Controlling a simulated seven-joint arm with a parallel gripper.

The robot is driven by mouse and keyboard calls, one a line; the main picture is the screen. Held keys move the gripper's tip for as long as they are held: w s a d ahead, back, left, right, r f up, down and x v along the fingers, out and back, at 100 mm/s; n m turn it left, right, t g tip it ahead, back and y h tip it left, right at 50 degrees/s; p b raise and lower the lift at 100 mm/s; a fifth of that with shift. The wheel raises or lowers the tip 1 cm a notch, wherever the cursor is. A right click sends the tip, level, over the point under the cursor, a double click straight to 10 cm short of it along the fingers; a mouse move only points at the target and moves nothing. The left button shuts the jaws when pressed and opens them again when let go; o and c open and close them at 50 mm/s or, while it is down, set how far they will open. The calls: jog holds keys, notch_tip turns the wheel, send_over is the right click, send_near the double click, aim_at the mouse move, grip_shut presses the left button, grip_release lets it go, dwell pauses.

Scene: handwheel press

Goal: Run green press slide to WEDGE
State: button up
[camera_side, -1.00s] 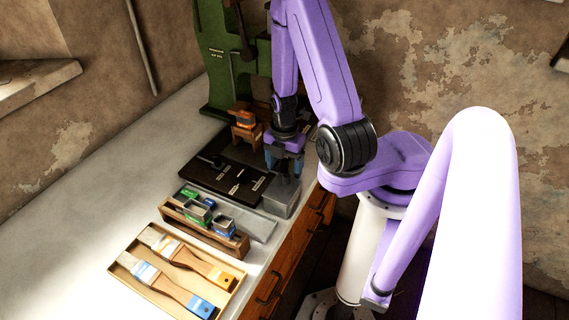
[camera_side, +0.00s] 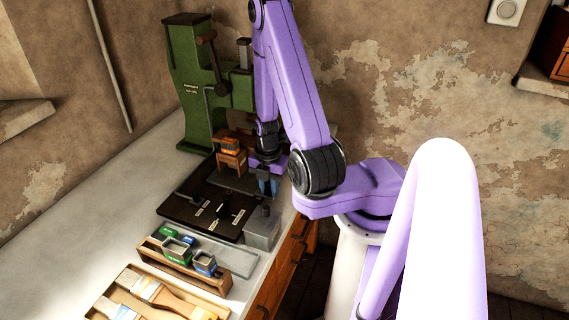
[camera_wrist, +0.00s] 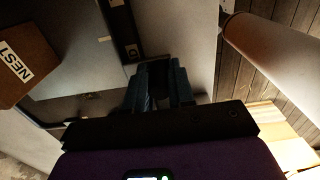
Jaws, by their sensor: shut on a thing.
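No label reading WEDGE can be made out. My gripper (camera_side: 268,188) is low at the right end of the dark board, in front of the press. Its blue fingers (camera_wrist: 158,84) are shut on a dark piece (camera_wrist: 155,76) that shows only partly between them. Its shape and lower end are hidden.
A dark board (camera_side: 205,222) with white labels and small black knobs lies left of my gripper. A grey block (camera_side: 262,230) stands close in front. A brown stand (camera_side: 231,163) holds an orange part. A wooden rack (camera_side: 180,262) and brush tray (camera_side: 100,308) are nearer.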

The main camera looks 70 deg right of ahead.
jog(key=shift+d, duration=6.55)
jog(key=o, duration=1.4)
jog(key=shift+r, duration=0.1)
notch_tip(320, 180, up, 8)
jog(key=shift+f, duration=0.1)
jog(key=shift+a, duration=0.1)
